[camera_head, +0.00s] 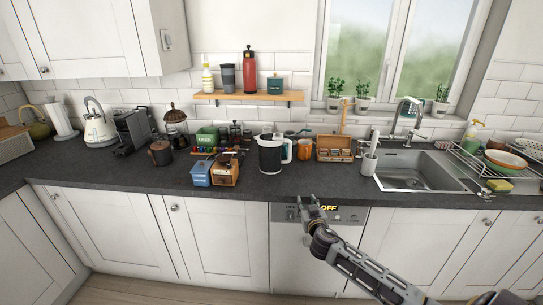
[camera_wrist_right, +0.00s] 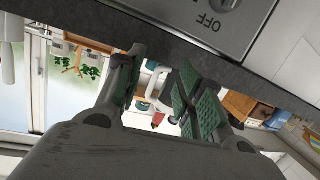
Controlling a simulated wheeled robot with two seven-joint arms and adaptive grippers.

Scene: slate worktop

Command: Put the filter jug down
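Pale and dark shapes show beyond the fingers there, but I cannot tell which is the jug. My left gripper is not in view.
An orange mug (camera_head: 304,149) and a wooden box (camera_head: 334,148) stand right of the jug. A blue canister (camera_head: 201,174) and a wooden grinder (camera_head: 224,174) stand left. The sink (camera_head: 413,172) is further right. A narrow strip of worktop in front is bare.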

